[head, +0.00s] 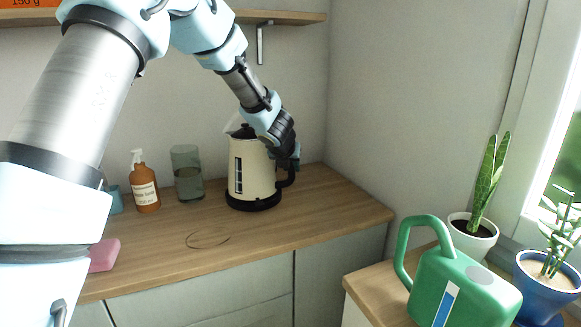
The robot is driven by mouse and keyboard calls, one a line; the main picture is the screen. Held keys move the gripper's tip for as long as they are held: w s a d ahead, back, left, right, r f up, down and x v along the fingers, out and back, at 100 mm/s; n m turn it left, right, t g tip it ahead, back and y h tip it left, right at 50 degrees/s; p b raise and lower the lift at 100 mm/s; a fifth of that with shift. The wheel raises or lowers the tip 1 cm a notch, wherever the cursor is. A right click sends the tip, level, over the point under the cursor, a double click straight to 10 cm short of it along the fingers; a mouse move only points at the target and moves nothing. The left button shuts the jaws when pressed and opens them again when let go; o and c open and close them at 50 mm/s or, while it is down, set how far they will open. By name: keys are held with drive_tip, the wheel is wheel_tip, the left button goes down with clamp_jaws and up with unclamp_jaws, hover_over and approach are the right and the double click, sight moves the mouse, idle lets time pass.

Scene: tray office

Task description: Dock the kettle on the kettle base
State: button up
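The cream kettle (256,172) has a dark lid, a dark level window and a black handle (288,178) on its right. It is upright near the back right of the wooden counter. A black round kettle base (254,203) shows directly under it. I see no clear gap between them, but cannot tell whether the kettle is fully seated. My gripper (290,162) comes down from the upper left and is at the top of the handle. Its fingers are dark and partly hidden, so I cannot tell whether they are closed on the handle.
Left of the kettle stand a grey-green glass (187,175), an amber pump bottle (145,188) and a teal cup (114,200). A pink block (104,255) and a thin dark ring (207,240) lie nearer the front. A green watering can (455,290) stands lower right beside potted plants.

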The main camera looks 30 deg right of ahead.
drive_tip(key=shift+o, duration=0.7)
drive_tip(key=shift+r, duration=0.1)
drive_tip(key=shift+f, duration=0.2)
drive_tip(key=shift+p+v, duration=1.05)
drive_tip(key=shift+v, duration=4.55)
drive_tip(key=shift+w, duration=0.1)
